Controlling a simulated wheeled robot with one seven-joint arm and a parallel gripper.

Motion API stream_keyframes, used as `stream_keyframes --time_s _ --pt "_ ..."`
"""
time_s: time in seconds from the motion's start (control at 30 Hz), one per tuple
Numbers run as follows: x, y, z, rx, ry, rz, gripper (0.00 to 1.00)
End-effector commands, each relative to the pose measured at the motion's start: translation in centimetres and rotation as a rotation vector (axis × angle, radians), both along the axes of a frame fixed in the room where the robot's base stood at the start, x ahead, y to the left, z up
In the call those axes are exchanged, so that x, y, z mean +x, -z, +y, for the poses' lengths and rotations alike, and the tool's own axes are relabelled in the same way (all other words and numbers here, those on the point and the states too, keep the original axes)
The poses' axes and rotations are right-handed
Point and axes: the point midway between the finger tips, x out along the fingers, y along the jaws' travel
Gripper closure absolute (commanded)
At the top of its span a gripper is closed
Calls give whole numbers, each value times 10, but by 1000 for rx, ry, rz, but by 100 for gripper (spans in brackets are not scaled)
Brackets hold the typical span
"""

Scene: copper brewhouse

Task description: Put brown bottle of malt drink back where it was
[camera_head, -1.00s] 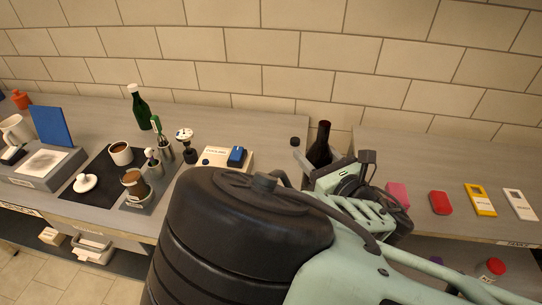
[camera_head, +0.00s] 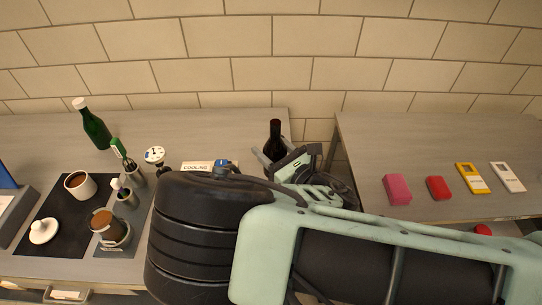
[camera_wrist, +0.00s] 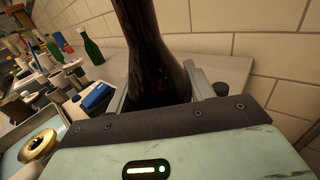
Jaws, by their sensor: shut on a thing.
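The dark brown bottle (camera_head: 275,142) stands out above my gripper (camera_head: 286,165) in the head view, near the right end of the left counter. In the wrist view the bottle (camera_wrist: 155,55) fills the middle, between the two fingers of my gripper (camera_wrist: 158,92), which is shut on it. The bottle looks close to upright in the head view. Its lower part is hidden by my gripper and arm, so I cannot tell whether its base touches anything.
The left counter (camera_head: 190,125) holds a green bottle (camera_head: 93,124), cups, tools and a sign marked COOLING (camera_head: 197,166). A gap separates it from the right counter (camera_head: 430,140), which carries a pink block (camera_head: 397,189), a red block (camera_head: 438,188), and yellow and white tags. The right counter's back is clear.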

Motion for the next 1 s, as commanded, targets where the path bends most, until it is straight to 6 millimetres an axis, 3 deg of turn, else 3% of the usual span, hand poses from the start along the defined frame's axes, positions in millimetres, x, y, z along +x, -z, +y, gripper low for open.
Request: stream_keyframes --time_s 0.23,0.6,0.63,0.7,1.0 --pt "0 30 -1 0 1 0 84" --pt "0 37 0 1 0 -1 84" --pt "0 37 0 -1 1 1 41" --pt "0 36 0 -1 1 1 25" --pt "0 34 0 0 1 0 25"
